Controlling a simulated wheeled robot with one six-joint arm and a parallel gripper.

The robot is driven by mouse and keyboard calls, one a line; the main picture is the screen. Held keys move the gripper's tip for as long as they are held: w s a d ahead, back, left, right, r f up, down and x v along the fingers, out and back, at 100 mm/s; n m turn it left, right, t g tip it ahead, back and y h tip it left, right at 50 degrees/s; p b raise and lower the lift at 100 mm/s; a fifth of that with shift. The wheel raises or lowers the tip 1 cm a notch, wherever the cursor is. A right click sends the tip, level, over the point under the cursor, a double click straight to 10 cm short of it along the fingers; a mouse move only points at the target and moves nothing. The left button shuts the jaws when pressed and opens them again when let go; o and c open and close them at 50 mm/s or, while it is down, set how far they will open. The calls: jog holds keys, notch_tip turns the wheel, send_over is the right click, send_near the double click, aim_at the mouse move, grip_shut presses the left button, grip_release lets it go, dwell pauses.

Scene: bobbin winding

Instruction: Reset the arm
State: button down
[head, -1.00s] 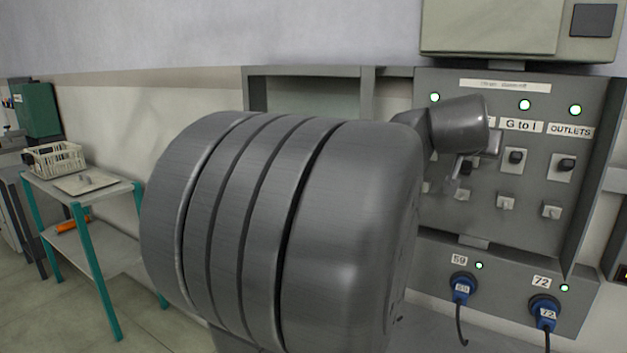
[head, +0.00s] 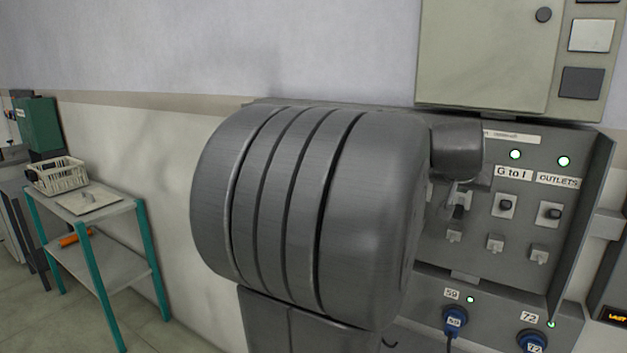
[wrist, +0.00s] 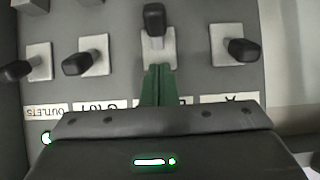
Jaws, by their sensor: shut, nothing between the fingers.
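My gripper shows in the wrist view as two green fingers (wrist: 156,84) pressed together, with nothing between them. Their tips overlap the lower edge of the plate of a black-knobbed switch (wrist: 154,20) in the picture; I cannot tell whether they touch it. That knob reaches toward the top of the picture, while the neighbouring knobs slant sideways. The wrist view is upside down to the panel lettering. In the head view my big grey arm link hides the left part of the grey switch panel (head: 522,228) and most of my gripper.
A blue plug (head: 455,317) labelled 59 and another blue plug (head: 531,341) labelled 72 are below the panel. A pale cabinet (head: 485,50) hangs above. A shelf table (head: 100,205) with a white basket (head: 57,176) stands left, with open floor near it.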

jog(key=shift+w+a+r+g+y+p, duration=0.1)
jog(key=shift+r+g+y+p, duration=0.4)
jog(key=shift+p, duration=1.1)
jog(key=shift+w+p, duration=0.15)
jog(key=shift+p, duration=0.7)
jog(key=shift+f+b, duration=0.25)
jog(key=shift+b, duration=0.45)
jog(key=shift+f+b, duration=0.1)
jog(key=shift+b, duration=0.35)
jog(key=shift+s+f+t+h+b, duration=0.2)
jog(key=shift+f+t+h+b, duration=0.15)
jog(key=shift+b, duration=0.9)
jog(key=shift+f+h+b, duration=0.2)
jog(key=shift+h+b, duration=0.05)
jog(key=shift+b, duration=1)
jog(key=shift+s+f+t+b, duration=0.1)
jog(key=shift+t+b, duration=0.25)
jog(key=shift+b, duration=0.1)
jog(key=shift+f+h+b, duration=0.15)
jog(key=shift+h+b, duration=0.15)
jog(key=shift+b, duration=0.5)
jog(key=shift+s+f+t+b, duration=0.2)
jog(key=shift+t+b, duration=0.2)
jog(key=shift+b, duration=0.85)
